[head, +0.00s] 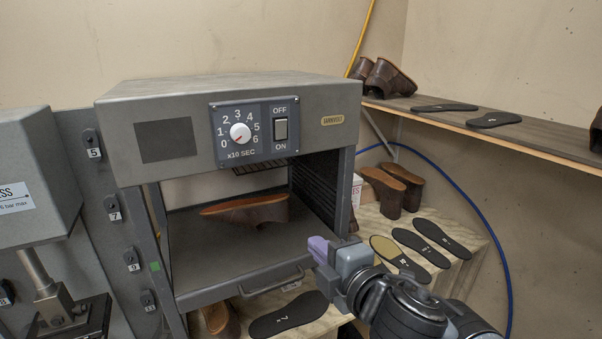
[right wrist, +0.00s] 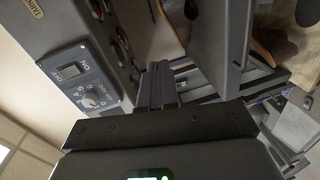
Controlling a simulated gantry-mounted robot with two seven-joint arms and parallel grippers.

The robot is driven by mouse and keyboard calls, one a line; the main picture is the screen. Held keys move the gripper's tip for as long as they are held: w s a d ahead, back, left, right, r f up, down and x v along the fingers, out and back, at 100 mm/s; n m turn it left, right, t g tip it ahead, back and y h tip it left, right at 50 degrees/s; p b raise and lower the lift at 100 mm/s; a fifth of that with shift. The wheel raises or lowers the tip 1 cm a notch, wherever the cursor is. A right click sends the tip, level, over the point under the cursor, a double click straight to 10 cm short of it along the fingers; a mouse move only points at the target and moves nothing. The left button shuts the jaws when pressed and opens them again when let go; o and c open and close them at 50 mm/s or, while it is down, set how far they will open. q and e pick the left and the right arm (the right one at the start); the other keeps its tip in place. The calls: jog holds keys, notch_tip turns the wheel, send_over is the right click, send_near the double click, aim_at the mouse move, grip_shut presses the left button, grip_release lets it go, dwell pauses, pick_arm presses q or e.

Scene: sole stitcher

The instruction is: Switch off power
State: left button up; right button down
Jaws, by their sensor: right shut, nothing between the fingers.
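The power switch (head: 281,130) is a small grey rocker between the labels OFF and ON, on the dark control panel (head: 265,112) at the front of the grey machine. It also shows in the right wrist view (right wrist: 70,71), at the left. Which way the rocker is tipped I cannot tell. My right gripper (head: 318,248) is shut and empty, below and right of the switch and apart from it, in front of the machine's lower right side. In the right wrist view its purple fingers (right wrist: 158,82) lie together. My left gripper is not in view.
A white timer dial (head: 240,133) sits left of the switch. A brown shoe (head: 248,211) lies in the open chamber, above a drawer handle (head: 272,284). Soles (head: 420,247) and shoes (head: 393,188) lie on a bench at right, below a shelf (head: 480,124).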

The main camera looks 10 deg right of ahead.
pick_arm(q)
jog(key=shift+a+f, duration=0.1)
pick_arm(e)
jog(key=s+r+n+t+y, duration=0.1)
jog(key=s+r+t, duration=0.2)
jog(key=r, duration=1.3)
jog(key=shift+d+r, duration=0.1)
